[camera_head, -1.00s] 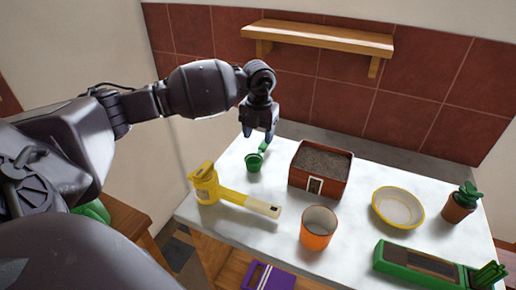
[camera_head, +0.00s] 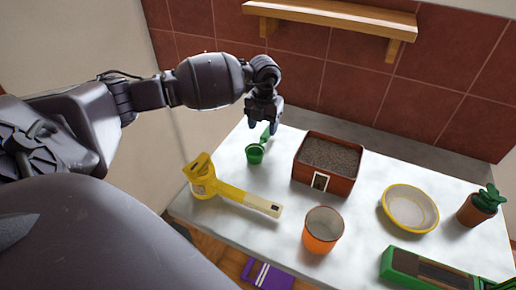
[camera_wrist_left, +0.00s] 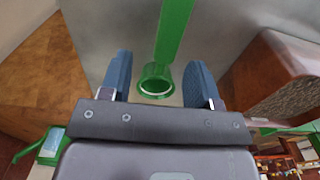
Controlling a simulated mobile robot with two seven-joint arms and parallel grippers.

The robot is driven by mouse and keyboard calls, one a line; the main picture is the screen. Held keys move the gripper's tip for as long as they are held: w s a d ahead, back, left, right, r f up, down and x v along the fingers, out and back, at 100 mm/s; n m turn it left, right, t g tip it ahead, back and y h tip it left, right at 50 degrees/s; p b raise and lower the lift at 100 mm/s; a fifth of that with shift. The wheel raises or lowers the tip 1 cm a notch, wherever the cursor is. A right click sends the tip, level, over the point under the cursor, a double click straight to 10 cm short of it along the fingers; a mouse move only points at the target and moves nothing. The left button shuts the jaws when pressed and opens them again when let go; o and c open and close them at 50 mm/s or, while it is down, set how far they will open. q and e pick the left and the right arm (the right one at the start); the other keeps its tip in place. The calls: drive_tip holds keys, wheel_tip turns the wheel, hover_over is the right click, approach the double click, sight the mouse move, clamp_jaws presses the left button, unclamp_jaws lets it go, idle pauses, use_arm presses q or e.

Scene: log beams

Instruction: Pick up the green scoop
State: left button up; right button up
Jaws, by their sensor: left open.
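The green scoop (camera_head: 255,153) lies on the white tabletop with its cup toward me and its handle pointing back toward the wall. My left gripper (camera_head: 263,125) is open above the handle end, and its fingers partly cover the handle in the head view. In the left wrist view the scoop's handle (camera_wrist_left: 173,32) runs up from its round cup (camera_wrist_left: 156,80). The cup shows between the two blue fingers of my left gripper (camera_wrist_left: 160,82), and neither finger appears to touch it. My right gripper is not in view.
A brown soil-filled box (camera_head: 325,165) stands right of the scoop. A yellow tool (camera_head: 228,192) lies in front of it. An orange pot (camera_head: 322,230), a yellow-rimmed bowl (camera_head: 410,208) and a small potted plant (camera_head: 478,207) stand farther right. A wooden shelf (camera_head: 330,28) hangs above.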

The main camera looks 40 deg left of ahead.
sight(265, 135)
use_arm(q)
drive_tip(key=f, duration=0.3)
drive_tip(key=f+b, duration=0.1)
drive_tip(key=f, duration=0.1)
drive_tip(key=shift+d, duration=0.35)
clamp_jaws()
